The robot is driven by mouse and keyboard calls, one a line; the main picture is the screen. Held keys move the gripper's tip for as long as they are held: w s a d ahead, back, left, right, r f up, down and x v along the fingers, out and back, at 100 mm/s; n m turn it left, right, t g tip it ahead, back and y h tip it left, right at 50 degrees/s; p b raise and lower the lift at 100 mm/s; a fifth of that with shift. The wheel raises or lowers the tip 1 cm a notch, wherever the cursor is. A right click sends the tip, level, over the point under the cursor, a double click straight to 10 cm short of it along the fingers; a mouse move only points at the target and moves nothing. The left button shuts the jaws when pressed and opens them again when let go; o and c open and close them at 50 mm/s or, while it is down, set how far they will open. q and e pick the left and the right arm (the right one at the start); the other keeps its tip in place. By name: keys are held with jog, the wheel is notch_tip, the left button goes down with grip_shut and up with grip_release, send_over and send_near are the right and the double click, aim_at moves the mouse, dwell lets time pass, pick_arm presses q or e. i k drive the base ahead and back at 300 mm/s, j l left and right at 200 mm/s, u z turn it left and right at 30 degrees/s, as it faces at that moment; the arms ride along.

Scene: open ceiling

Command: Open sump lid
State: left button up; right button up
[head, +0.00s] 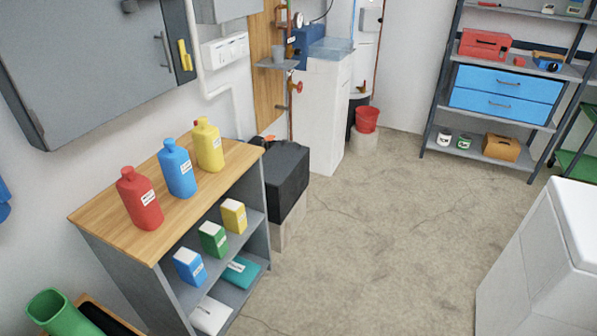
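I cannot make out a sump lid for certain in the head view. A dark grey box (272,178) with a flat top stands on a pale block against the left wall, just behind the wooden-topped shelf; I cannot tell whether it is the sump or whether its top is a lid. Neither of my grippers is in view.
A shelf unit (95,217) with red, blue and yellow bottles stands at left. A green cylinder (62,315) is at the bottom left. A white appliance (540,265) stands at right. A red bucket (366,119) and metal rack (440,85) are at the back. The middle floor (380,230) is clear.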

aim_at(279, 160)
jog(key=i+u, duration=0.2)
jog(key=i, duration=0.15)
jog(key=i+l+u, duration=0.1)
jog(key=u, duration=0.4)
jog(key=i+l+u, duration=0.2)
jog(key=l, duration=0.15)
jog(key=i+l+u, duration=0.2)
jog(key=l, duration=0.2)
jog(key=i+l+u, duration=0.15)
jog(key=l, duration=0.25)
jog(key=l+u, duration=0.2)
jog(key=l, duration=0.2)
